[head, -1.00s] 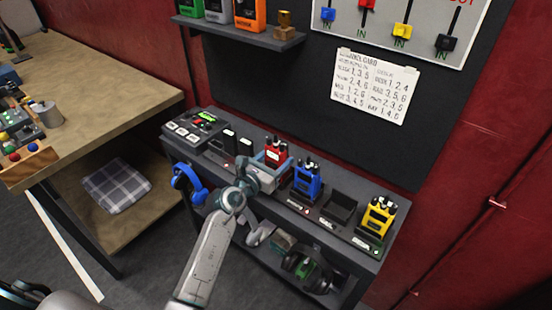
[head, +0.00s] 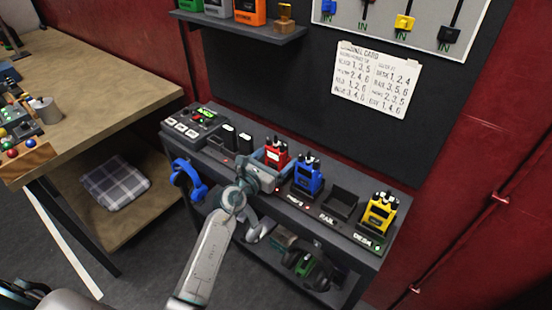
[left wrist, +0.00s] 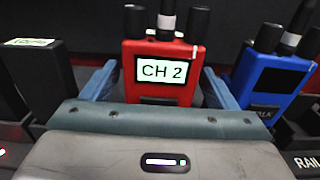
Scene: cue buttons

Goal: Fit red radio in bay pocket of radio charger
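The red radio (head: 277,153) is upright at the charger row, left of the blue radio; its screen reads CH 2 in the left wrist view (left wrist: 164,72). My left gripper (head: 264,168) has its blue fingers on both sides of the radio, close against its flanks (left wrist: 160,90). The radio's lower end is hidden behind the gripper, so I cannot tell how deep it sits in a pocket. The radio charger (head: 298,203) is a dark row of bays along the shelf front. My right gripper is not in view.
The blue radio (head: 309,176) stands close on the right. An empty bay (head: 339,204) labelled RAIL and the yellow radio (head: 380,212) are further right. Blue headphones (head: 187,182) hang at the shelf's left end.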

